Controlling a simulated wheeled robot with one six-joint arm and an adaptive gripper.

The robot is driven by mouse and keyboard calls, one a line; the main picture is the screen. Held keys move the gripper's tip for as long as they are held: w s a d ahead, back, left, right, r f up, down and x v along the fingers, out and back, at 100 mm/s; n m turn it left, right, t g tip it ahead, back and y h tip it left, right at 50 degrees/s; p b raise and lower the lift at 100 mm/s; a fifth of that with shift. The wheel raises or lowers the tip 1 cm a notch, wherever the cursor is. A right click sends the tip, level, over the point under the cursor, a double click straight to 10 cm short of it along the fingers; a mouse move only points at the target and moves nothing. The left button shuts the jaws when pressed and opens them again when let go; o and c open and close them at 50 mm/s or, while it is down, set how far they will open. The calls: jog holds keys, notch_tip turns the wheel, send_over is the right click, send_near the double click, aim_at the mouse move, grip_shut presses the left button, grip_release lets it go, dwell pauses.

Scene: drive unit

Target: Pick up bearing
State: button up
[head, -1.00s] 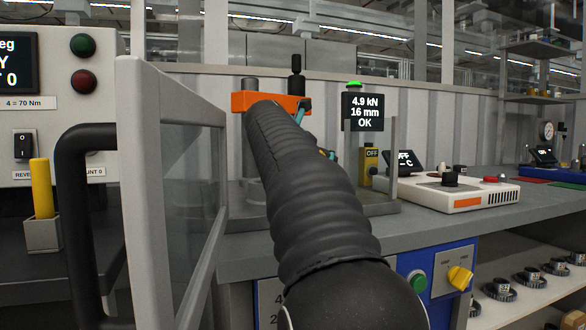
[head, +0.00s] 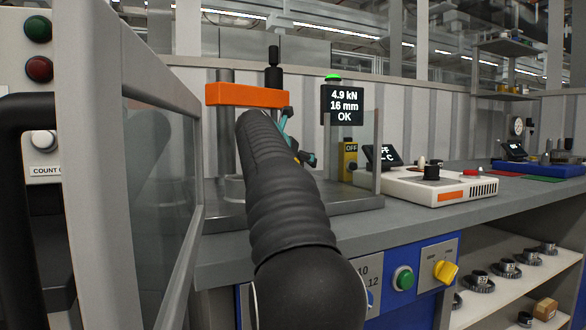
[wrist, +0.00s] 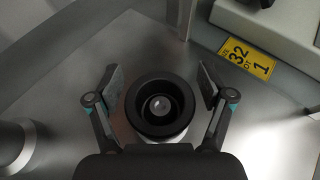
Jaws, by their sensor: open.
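In the wrist view, a round black ring-shaped part (wrist: 160,108) with a central bore, apparently the bearing, lies between my gripper's fingers. It sits on a metal surface, with something pale just under its near edge. My gripper (wrist: 160,82) is open, one finger on each side of the ring with gaps showing. In the head view, my arm hides the ring and most of the gripper; only teal and dark finger parts show beside the press.
The press has an orange crossbeam (head: 247,95) and a display (head: 343,105) reading 4.9 kN, 16 mm, OK. A clear guard panel (head: 165,160) stands close at left. A white heater-like unit (head: 432,187) and a yellow OFF block (head: 348,160) are right of the press.

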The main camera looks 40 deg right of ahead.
jog(key=c, duration=1.1)
